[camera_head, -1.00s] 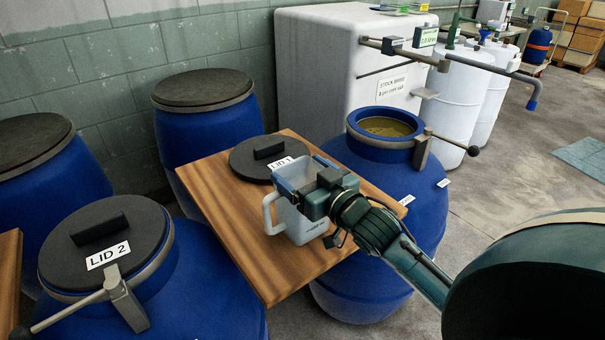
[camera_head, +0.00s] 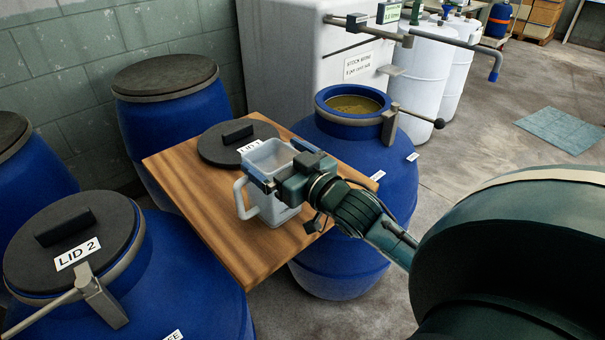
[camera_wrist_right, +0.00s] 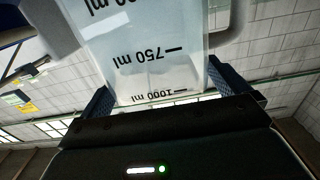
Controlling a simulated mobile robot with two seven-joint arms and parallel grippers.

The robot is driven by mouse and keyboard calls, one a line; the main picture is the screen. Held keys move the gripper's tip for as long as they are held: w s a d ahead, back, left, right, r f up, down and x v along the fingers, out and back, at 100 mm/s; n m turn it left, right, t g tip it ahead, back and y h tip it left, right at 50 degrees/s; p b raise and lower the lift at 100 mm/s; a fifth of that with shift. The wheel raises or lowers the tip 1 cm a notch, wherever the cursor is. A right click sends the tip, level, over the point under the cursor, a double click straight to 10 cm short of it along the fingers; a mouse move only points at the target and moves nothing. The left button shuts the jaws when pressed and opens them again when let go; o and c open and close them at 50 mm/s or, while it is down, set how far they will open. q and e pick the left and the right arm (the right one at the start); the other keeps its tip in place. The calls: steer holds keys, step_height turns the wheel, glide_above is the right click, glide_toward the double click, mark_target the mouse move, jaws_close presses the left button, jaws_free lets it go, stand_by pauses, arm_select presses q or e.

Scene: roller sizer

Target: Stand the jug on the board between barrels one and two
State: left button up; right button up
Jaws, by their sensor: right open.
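The jug (camera_head: 268,188) is a translucent measuring jug with its handle on the left. It stands upright on the wooden board (camera_head: 190,200) between the open barrel (camera_head: 350,150) and the barrel with LID 2 (camera_head: 75,240). My right gripper (camera_head: 268,172) is at the jug's upper part, its jaws open on either side of it. In the right wrist view the jug (camera_wrist_right: 150,55) shows its ml marks between the two fingers (camera_wrist_right: 160,92). I cannot tell whether the fingers touch it. My left gripper is not in view.
LID 1 (camera_head: 225,147) lies on the board behind the jug. A white stock tank (camera_head: 290,60) stands at the back, and another lidded blue barrel (camera_head: 170,100) stands by the wall. Bare board lies in front of the jug. Open floor is at the right.

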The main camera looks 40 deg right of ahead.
steer(key=s, duration=1)
steer(key=shift+d+b, duration=0.3)
steer(key=shift+d, duration=0.05)
